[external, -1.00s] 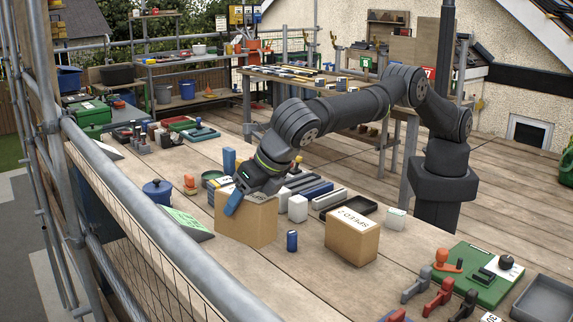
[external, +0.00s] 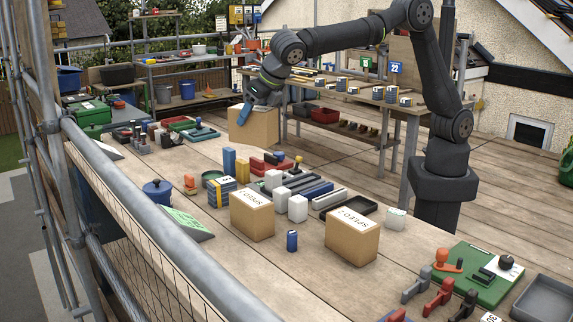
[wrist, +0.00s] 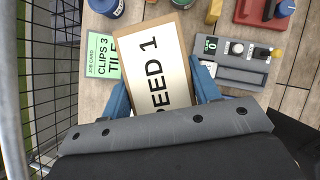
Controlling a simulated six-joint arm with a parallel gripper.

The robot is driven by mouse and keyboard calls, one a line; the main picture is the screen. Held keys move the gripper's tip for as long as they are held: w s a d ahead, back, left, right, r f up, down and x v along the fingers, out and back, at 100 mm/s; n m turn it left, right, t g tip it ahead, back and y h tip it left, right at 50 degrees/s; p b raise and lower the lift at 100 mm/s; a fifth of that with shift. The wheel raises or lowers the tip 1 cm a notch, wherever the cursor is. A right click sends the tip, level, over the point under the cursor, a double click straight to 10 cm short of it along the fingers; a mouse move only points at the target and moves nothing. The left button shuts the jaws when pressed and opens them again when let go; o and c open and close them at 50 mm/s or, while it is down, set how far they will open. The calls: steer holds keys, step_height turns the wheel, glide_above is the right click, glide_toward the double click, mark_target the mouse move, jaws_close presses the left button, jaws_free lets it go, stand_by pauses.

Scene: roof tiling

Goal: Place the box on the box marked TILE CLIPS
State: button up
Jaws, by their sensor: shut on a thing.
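My gripper (external: 262,98) is shut on a cardboard box (external: 253,127), with blue fingers on its sides. In the wrist view this held box (wrist: 150,60) has a white top label reading "EED 1", its start covered. In the external view it is held up, clear of the two boxes below. Two similar cardboard boxes stand on the bench: a left one (external: 252,220) and a right one (external: 352,240). Their labels are small and turned, and I cannot read TILE CLIPS on either. A green card (wrist: 103,58) beside the held box in the wrist view reads "CLIPS 3" and "TIL", partly covered.
Blue and yellow blocks (external: 222,192) and white blocks (external: 297,208) stand behind the boxes. A small blue cylinder (external: 292,241) stands between the boxes' fronts. A blue pot (external: 158,192) and a sloped green card stand (external: 187,223) are at left.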

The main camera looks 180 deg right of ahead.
steer(key=shift+a, duration=0.1)
steer(key=shift+w+a+f, duration=0.15)
steer(key=shift+w+f, duration=2.6)
steer(key=shift+w, duration=0.05)
steer(key=shift+w+a+f, duration=0.1)
steer(key=shift+w+f, duration=2.6)
steer(key=shift+w, duration=0.05)
steer(key=o, duration=0.8)
steer(key=shift+f, duration=0.2)
steer(key=o, duration=0.4)
steer(key=shift+r, duration=0.1)
